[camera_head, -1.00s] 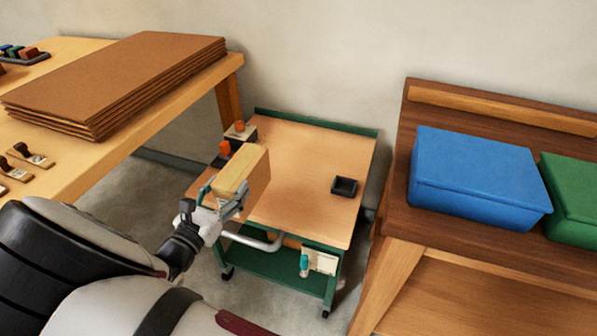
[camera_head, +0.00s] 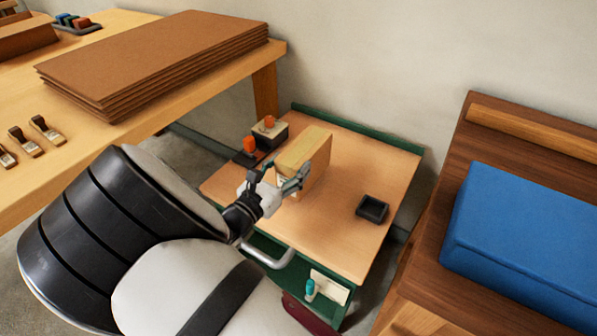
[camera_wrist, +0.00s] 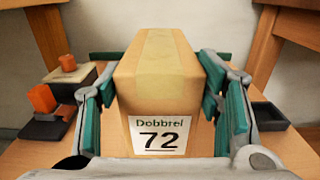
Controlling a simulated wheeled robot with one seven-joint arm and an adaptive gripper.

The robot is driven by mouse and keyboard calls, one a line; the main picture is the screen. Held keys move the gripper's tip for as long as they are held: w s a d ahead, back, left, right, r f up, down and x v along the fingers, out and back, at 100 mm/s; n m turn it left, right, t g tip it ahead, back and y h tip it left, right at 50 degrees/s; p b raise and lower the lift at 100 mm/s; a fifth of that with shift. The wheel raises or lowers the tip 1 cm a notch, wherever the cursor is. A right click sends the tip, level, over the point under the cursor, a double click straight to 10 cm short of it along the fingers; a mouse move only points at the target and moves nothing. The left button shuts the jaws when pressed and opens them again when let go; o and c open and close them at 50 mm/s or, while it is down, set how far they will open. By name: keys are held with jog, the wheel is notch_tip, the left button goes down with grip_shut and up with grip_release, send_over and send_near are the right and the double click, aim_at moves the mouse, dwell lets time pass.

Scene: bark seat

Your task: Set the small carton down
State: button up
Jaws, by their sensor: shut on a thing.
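The small carton (camera_head: 305,160) is a tan box with a paler tape strip along its top. In the wrist view the carton (camera_wrist: 160,85) sits upright between my fingers, and its near face has a white label reading "Dobbrei 72". My gripper (camera_head: 283,182) is shut on it, with green pads against its two sides. The carton is over the wooden top of the green cart (camera_head: 345,215). Its lower edge is hard to see, so I cannot tell whether it touches the top.
On the cart, a small black tray (camera_head: 372,209) lies right of the carton. Dark blocks with orange knobs (camera_head: 262,135) stand to its left. A workbench with stacked brown sheets (camera_head: 160,60) is at left. A blue box (camera_head: 525,235) sits on the right bench.

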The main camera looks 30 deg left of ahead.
aim_at(286, 178)
jog(key=shift+w+f+b, duration=0.1)
jog(key=shift+f+b, duration=0.75)
jog(key=shift+f, duration=0.75)
jog(key=shift+f, duration=0.1)
jog(key=o, duration=1.4)
